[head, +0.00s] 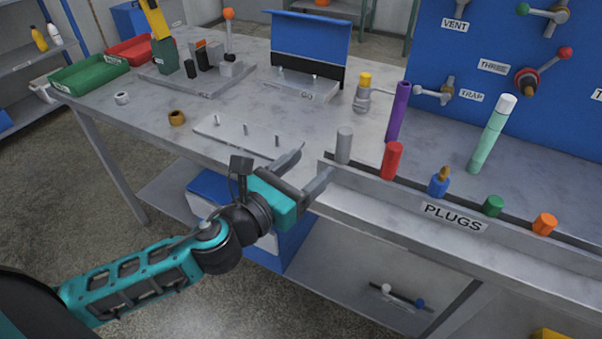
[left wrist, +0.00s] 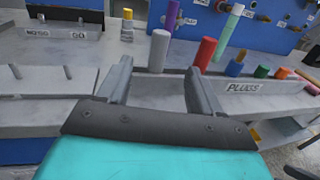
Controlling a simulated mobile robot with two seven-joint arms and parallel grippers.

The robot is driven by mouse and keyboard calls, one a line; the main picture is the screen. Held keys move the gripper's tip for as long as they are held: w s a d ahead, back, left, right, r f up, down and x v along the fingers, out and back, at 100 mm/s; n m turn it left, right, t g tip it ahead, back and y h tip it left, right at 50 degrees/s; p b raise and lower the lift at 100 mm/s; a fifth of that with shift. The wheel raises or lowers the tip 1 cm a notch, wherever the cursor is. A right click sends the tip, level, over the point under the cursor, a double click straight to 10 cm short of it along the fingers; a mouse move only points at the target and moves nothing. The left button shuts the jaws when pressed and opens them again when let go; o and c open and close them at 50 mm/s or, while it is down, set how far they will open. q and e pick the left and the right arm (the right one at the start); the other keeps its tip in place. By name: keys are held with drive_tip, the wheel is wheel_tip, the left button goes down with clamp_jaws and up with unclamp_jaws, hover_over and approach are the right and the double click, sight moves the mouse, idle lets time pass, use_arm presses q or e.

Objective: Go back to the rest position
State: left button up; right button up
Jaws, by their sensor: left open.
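My left gripper (head: 309,170) is open and empty at the front edge of the grey workbench (head: 345,207). Its two fingers point toward the bench, just left of the plug rail (head: 365,172). In the left wrist view the open fingers (left wrist: 158,85) have a grey cylinder plug (left wrist: 158,50) beyond the gap between them, apart from both. A red plug (left wrist: 205,54) stands beyond the right finger. My right gripper is in neither view.
The rail labelled PLUGS holds several plugs, including blue (head: 438,186), green (head: 493,206) and orange (head: 544,223). A plate with pins (head: 246,132) lies left of the gripper. A blue panel (head: 440,50) with valves stands behind. Open floor (head: 60,190) lies at left.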

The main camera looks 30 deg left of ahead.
use_arm(q)
drive_tip(key=shift+s+a, duration=0.15)
drive_tip(key=shift+s, duration=0.4)
drive_tip(key=s+f+m+g+p, duration=0.1)
drive_tip(key=f+m, duration=0.5)
drive_tip(key=m, duration=0.6)
drive_tip(key=s+d+f+m+g+y+p, duration=0.1)
drive_tip(key=s+f+m+g, duration=0.2)
drive_tip(key=m, duration=0.9)
drive_tip(key=s+f+m+g+y+p, duration=0.1)
drive_tip(key=s+f+m+g, duration=0.1)
drive_tip(key=s+f+m, duration=0.5)
wheel_tip(320, 180, down, 4)
drive_tip(key=m, duration=0.4)
drive_tip(key=shift+d+r+m+g, duration=0.2)
drive_tip(key=shift+r+m+g, duration=0.1)
drive_tip(key=shift+m, duration=0.1)
